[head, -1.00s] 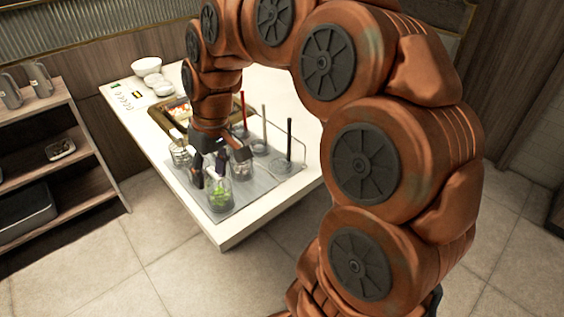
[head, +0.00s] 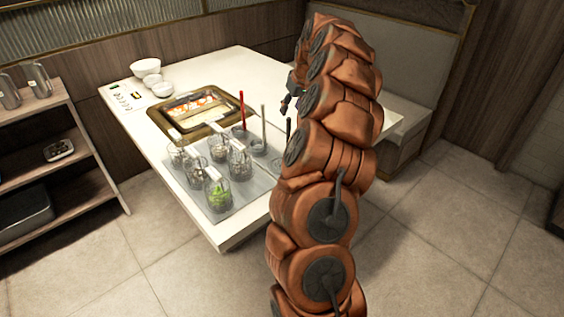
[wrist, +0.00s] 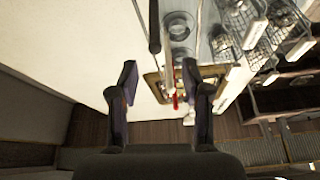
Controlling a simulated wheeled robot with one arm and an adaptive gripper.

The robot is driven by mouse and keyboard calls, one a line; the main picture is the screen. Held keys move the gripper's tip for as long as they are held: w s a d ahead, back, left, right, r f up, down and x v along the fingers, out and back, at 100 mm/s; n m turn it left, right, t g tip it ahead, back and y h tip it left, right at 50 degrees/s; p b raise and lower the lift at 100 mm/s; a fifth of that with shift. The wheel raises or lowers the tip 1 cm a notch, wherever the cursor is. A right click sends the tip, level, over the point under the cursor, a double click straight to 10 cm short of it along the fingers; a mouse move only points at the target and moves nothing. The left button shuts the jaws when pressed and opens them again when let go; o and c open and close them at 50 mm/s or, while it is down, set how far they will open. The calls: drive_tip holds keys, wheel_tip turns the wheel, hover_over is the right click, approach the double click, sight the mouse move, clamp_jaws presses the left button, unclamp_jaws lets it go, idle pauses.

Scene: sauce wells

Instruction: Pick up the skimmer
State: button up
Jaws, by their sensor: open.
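Three long handles stand upright on the right side of the grey mat: a red one (head: 242,108), a grey one (head: 263,125) and a black one (head: 288,130). Each seems to rise from a round dish or head at its foot. I cannot tell surely which is the skimmer; the black handle's foot is partly hidden by my arm. My gripper (head: 289,98) is over the right part of the table, above and right of the handles. In the wrist view my gripper (wrist: 163,88) is open and empty, with the dark handle (wrist: 153,25) ahead and the red handle (wrist: 175,102) between the fingers' line of sight.
Several clear jars (head: 217,195) with fillings stand on the mat (head: 245,200), left of the handles. A framed tray (head: 165,115) lies behind them. White bowls (head: 146,67) sit at the far left. The table's (head: 235,65) back right is clear.

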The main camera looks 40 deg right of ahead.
sight(290, 119)
drive_tip(key=shift+d+f, duration=0.2)
drive_tip(key=shift+f, duration=0.15)
drive_tip(key=shift+s+p+x, duration=0.15)
drive_tip(key=shift+p+x, duration=0.6)
drive_tip(key=shift+x, duration=1.05)
drive_tip(key=shift+s+p+x, duration=0.15)
drive_tip(key=shift+p+x, duration=0.55)
drive_tip(key=shift+x, duration=1.1)
drive_tip(key=shift+f, duration=0.15)
drive_tip(key=shift+c, duration=0.3)
clamp_jaws()
